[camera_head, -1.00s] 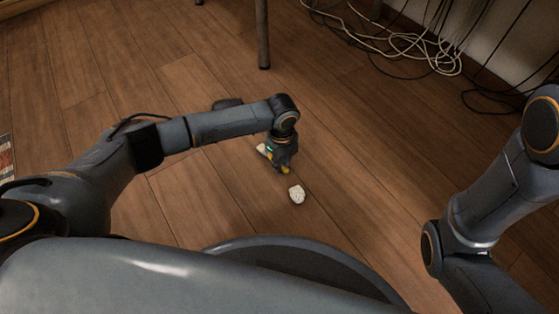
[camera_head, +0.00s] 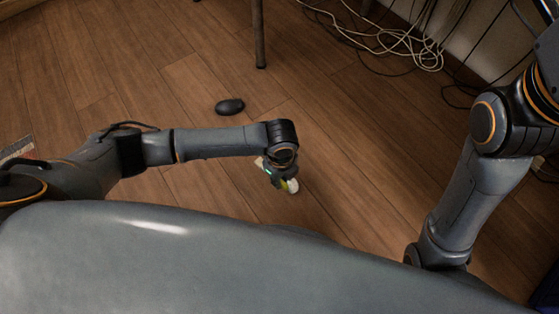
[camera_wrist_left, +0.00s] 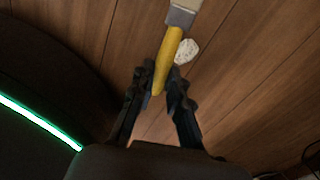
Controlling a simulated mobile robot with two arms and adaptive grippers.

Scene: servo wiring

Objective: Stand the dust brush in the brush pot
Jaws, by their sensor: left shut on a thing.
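The dust brush has a yellow handle (camera_wrist_left: 168,62), a grey metal ferrule and pale bristles. My left gripper (camera_wrist_left: 160,92) is shut on the lower handle, and the bristle end points away toward the top of the wrist view. In the head view, my left gripper (camera_head: 286,184) is low over the wooden floor, with a bit of the brush's pale end (camera_head: 260,162) showing at its left. The rest of the brush is mostly hidden by the gripper. I cannot make out a brush pot in either view. My right gripper is out of view.
A white crumpled lump (camera_head: 293,187) lies beside the left gripper; it also shows by the brush in the wrist view (camera_wrist_left: 187,51). A black mouse-shaped object (camera_head: 230,106) lies behind the arm. A furniture leg (camera_head: 259,35) and tangled cables (camera_head: 405,45) are at the back.

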